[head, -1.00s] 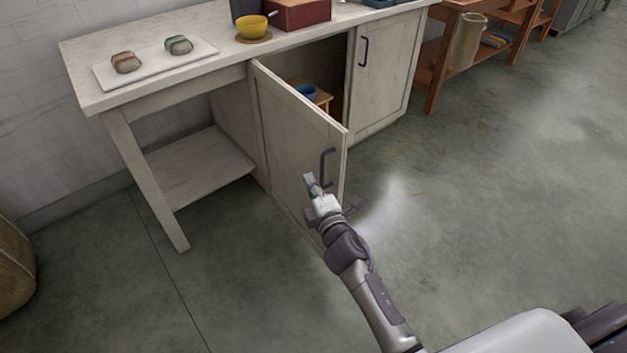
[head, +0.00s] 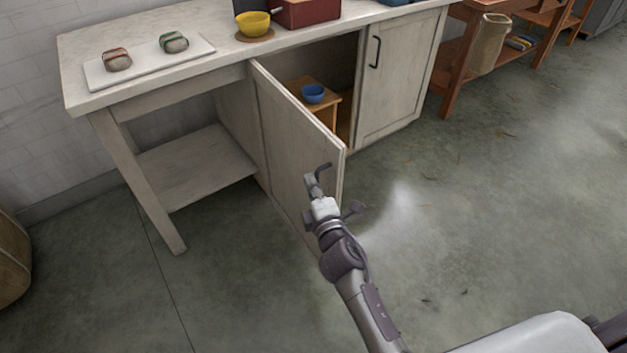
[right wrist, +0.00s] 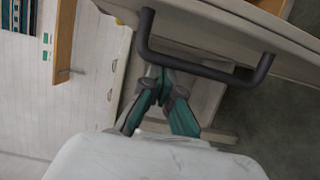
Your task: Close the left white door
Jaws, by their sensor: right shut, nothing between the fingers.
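The left white door (head: 285,140) of the white cabinet stands open, swung out toward me from its hinge side at the left. Its dark bar handle (head: 322,170) is near the free edge, partly hidden by my right gripper. The handle (right wrist: 200,62) also crosses the upper part of the right wrist view. My right gripper (head: 312,182) is at the door's outer face, by the handle. Its fingers (right wrist: 165,92) are shut and empty, close below the handle bar; I cannot tell whether they touch it. My left gripper is not in view.
The right white door (head: 400,80) is shut. Inside the open compartment, a blue bowl (head: 313,93) sits on a small wooden stand (head: 328,108). The floor (head: 480,230) at the right is clear.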

